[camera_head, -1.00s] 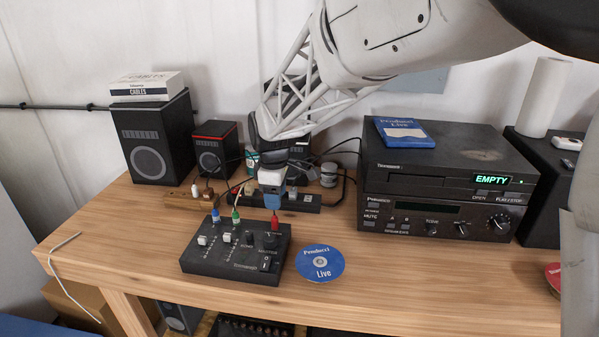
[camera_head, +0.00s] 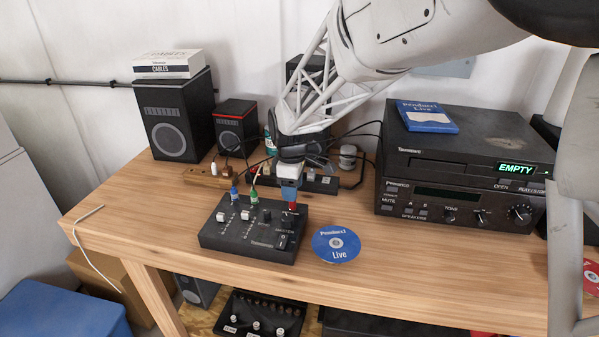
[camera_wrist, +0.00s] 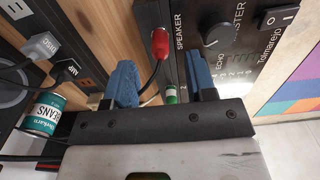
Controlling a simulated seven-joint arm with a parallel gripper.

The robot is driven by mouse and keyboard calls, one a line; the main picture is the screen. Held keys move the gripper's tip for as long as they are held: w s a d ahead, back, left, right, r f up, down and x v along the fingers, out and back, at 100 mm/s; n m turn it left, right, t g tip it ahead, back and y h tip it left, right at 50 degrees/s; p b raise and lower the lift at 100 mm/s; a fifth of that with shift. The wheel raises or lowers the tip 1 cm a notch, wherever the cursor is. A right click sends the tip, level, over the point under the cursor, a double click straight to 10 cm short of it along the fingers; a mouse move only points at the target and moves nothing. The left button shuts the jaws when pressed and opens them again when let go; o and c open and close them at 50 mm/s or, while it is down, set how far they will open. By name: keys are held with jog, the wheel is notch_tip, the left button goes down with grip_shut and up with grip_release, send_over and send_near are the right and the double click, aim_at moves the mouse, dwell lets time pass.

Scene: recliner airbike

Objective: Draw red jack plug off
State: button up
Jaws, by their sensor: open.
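My gripper (camera_head: 289,194) is open, with blue fingers just above and around the plug's place. In the wrist view my gripper (camera_wrist: 161,72) has one finger on each side of the plug's line, with visible gaps.
A green plug (camera_head: 253,195) and a blue plug (camera_head: 234,193) stand left along the mixer's rear. A power strip (camera_head: 322,184) and cables lie behind. A blue disc (camera_head: 336,257) lies right of the mixer; a receiver (camera_head: 450,200) stands farther right.

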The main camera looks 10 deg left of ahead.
jog(key=shift+f, duration=1.95)
grip_shut()
jog(key=shift+r, duration=0.85)
jog(key=shift+r, duration=0.9)
